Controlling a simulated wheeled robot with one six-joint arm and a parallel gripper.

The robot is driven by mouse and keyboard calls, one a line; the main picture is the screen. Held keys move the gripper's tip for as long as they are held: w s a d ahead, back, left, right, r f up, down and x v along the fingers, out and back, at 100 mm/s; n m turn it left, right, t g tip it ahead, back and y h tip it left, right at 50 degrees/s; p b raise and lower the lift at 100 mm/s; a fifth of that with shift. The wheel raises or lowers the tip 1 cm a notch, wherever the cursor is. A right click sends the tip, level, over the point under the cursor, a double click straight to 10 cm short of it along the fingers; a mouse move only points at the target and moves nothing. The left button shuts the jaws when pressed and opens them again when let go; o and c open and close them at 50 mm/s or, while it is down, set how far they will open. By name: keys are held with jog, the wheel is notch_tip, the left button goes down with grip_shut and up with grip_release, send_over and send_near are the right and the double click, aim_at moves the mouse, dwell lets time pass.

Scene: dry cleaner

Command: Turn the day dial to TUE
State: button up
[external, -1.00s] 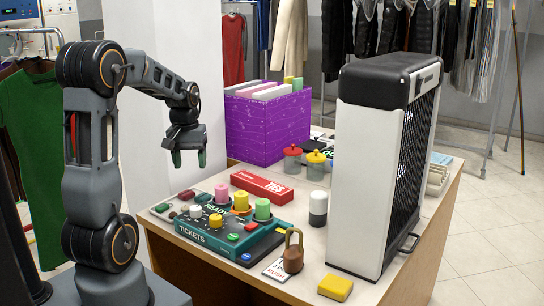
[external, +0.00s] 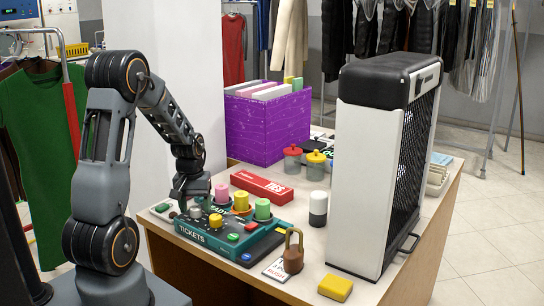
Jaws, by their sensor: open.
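A green panel (external: 190,238) marked TICKETS lies on the counter. On it stand several round knobs or pegs: pink (external: 222,192), yellow (external: 241,200), green (external: 262,209), a second yellow (external: 216,221) and a white one (external: 195,211). Which of these is the day dial I cannot tell, and no TUE mark is readable. My gripper (external: 194,206) is open and points down over the panel's back left part, near the white knob. Whether it touches that knob I cannot tell. The gripper hides part of the panel and its lettering.
A red box (external: 262,186) lies behind the panel. A padlock (external: 292,251), a yellow block (external: 335,288) and a black-and-white cylinder (external: 318,209) stand to its right.

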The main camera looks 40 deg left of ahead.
jog(key=shift+f, duration=0.1)
jog(key=shift+c, duration=0.2)
jog(key=c, duration=0.9)
jog(key=shift+m, duration=0.3)
jog(key=m, duration=0.4)
jog(key=shift+b, duration=0.3)
jog(key=shift+d+m, duration=0.1)
jog(key=shift+m, duration=1.9)
jog(key=o, duration=0.9)
